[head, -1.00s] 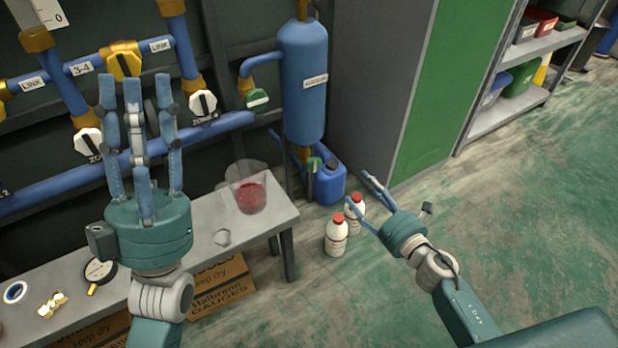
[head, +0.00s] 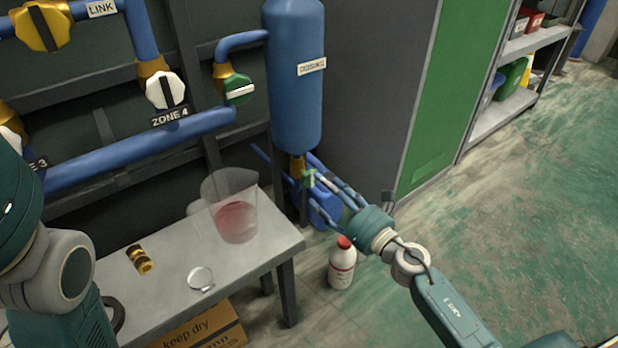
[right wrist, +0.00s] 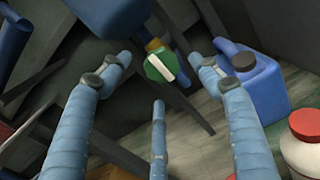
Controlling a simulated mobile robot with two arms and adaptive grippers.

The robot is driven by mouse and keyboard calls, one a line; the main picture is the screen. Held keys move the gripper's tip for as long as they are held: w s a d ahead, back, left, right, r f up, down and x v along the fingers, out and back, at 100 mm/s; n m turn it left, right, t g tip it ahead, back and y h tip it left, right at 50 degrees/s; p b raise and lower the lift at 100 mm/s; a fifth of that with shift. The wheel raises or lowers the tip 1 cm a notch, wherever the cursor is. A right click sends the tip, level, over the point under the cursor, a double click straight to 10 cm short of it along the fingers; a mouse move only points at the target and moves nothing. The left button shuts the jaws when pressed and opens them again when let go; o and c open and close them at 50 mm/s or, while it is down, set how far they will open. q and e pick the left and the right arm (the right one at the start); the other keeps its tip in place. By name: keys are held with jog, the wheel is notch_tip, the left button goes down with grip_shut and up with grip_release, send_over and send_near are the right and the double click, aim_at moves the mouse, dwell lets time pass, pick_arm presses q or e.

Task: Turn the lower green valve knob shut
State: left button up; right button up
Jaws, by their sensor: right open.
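The lower green valve knob (head: 308,178) sits under the blue dosing cylinder (head: 295,75), on a brass fitting. In the right wrist view the knob (right wrist: 159,68) is green with a white bar across its face, tilted. My right gripper (head: 313,196) is open, with its fingers pointing at the knob. In the right wrist view its fingertips (right wrist: 163,76) spread around the knob, with no clear contact; I cannot tell the remaining distance. An upper green valve knob (head: 238,90) sits on the pipe to the left.
A blue jug (right wrist: 250,85) stands on the floor beside the knob, close to the fingers. A white bottle with a red cap (head: 342,265) stands below my right arm. The bench (head: 270,250) holds a beaker of red liquid (head: 236,220). Open floor lies right.

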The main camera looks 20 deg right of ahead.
aim_at(313, 177)
jog(key=x, duration=0.7)
jog(key=shift+f+b, duration=0.1)
jog(key=shift+b, duration=0.25)
jog(key=c, duration=1.1)
jog(key=shift+c, duration=0.4)
